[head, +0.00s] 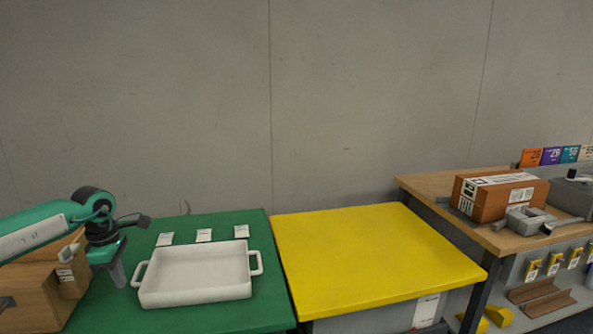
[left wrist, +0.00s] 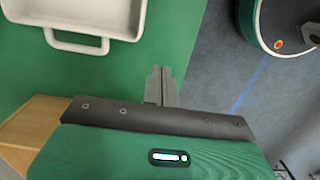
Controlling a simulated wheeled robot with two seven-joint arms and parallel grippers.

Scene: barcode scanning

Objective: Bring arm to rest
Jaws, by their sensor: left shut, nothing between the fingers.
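My left gripper (head: 118,274) hangs fingers down over the left part of the green table (head: 200,324), just left of the white tray (head: 195,275). Its fingers are shut with nothing between them. In the left wrist view the shut fingers (left wrist: 161,86) show near the table's edge, and the tray's handle (left wrist: 76,42) is up and to the left, apart from them. The tray is empty. My right gripper is not in view.
Several white packets (head: 204,235) lie behind the tray. A wooden box (head: 35,290) stands at the left, beside my arm. A bare yellow table (head: 370,250) adjoins on the right. Beyond it, a wooden workbench (head: 425,185) holds a brown carton (head: 500,194).

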